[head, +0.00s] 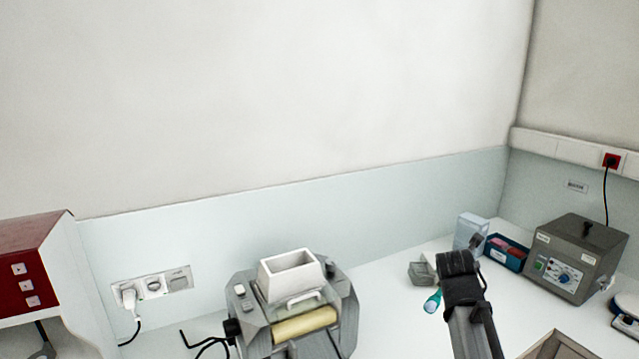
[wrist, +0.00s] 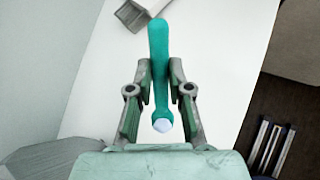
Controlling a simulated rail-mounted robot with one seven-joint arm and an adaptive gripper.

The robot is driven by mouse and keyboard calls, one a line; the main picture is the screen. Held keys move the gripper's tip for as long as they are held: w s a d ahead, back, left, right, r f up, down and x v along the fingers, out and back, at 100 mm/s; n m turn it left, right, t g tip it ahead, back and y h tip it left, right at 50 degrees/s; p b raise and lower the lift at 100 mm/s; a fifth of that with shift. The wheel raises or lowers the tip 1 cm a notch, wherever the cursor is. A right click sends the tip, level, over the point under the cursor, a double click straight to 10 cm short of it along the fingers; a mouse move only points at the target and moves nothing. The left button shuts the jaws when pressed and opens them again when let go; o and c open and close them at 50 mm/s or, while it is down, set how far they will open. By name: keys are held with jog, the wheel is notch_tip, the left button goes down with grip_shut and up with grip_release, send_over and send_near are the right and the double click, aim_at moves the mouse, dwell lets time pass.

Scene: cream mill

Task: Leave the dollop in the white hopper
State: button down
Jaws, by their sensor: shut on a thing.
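The white hopper (head: 290,286) is an open-topped box on top of a grey mill (head: 345,305) with a cream-coloured roller, left of centre in the head view. My gripper (wrist: 158,80) is shut on the handle of a teal tool (wrist: 158,40) in the wrist view. The tool's near end carries a small pale blob (wrist: 162,125), which may be the dollop; I cannot be sure. In the head view the teal tool (head: 433,300) shows beside my wrist, to the right of the hopper and apart from it. My fingers are mostly hidden there.
A grey container (head: 421,272), a pale blue box (head: 471,232), a dark blue tray (head: 507,252) and a grey control unit (head: 575,258) stand at the right. A red drawer cabinet (head: 30,265) is at the left. White bench shows between mill and arm.

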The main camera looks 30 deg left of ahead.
jog(key=s+a+r+n+h+p, duration=0.1)
jog(key=s+a+r+p, duration=0.1)
jog(key=s+a+r, duration=0.65)
jog(key=s+a+r+n+g+p, duration=0.15)
jog(key=a+r, duration=0.45)
jog(key=a, duration=0.8)
jog(key=s+a+r+h+p, duration=0.15)
jog(key=s+a+r, duration=0.45)
jog(key=a, duration=0.6)
jog(key=shift+w+d+f+y+b, duration=0.1)
jog(key=shift+w+f+b, duration=0.1)
jog(key=shift+f+b, duration=0.35)
jog(key=shift+w+d+f+y+b, duration=0.15)
jog(key=shift+f+b, duration=0.3)
jog(key=shift+f, duration=0.25)
jog(key=shift+w+a+f+b, duration=0.1)
jog(key=shift+w+f+b, duration=0.1)
jog(key=shift+f+b, duration=0.35)
jog(key=shift+f, duration=0.45)
jog(key=shift+p, duration=0.65)
jog(key=shift+w+p, duration=0.25)
jog(key=shift+p, duration=0.2)
jog(key=shift+r, duration=0.1)
jog(key=shift+r+p, duration=0.6)
jog(key=shift+r, duration=2.3)
